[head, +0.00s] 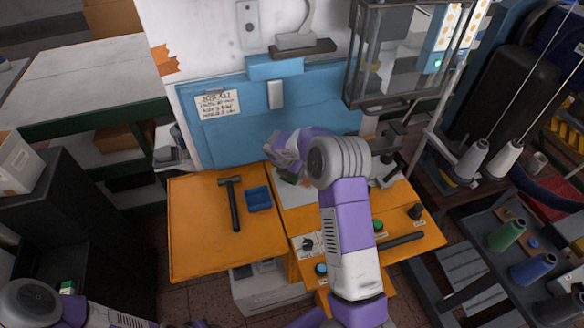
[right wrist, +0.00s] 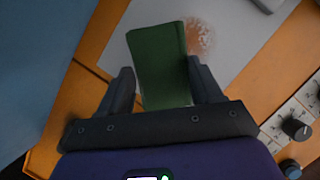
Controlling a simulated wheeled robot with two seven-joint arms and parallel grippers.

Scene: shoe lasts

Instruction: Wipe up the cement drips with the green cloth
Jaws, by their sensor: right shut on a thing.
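The green cloth (right wrist: 158,62) is a folded dark green piece between the two fingers of my right gripper (right wrist: 163,88), which is shut on it. In the head view a small bit of the cloth (head: 289,178) shows below the right gripper (head: 281,160), over the pale plate on the orange bench; my arm hides much of this area. A blotchy brownish-white patch of cement drips (right wrist: 200,36) lies on the grey plate (right wrist: 235,55), just beside the cloth's right edge in the wrist view. Whether the cloth touches the plate, I cannot tell. My left gripper is not in view.
A hammer (head: 233,203) and a blue block (head: 259,198) lie on the left part of the orange bench (head: 195,245). Knobs (head: 307,244) line its front. A blue panel (head: 240,125) stands behind. Thread spools (head: 505,235) sit on a rack at right.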

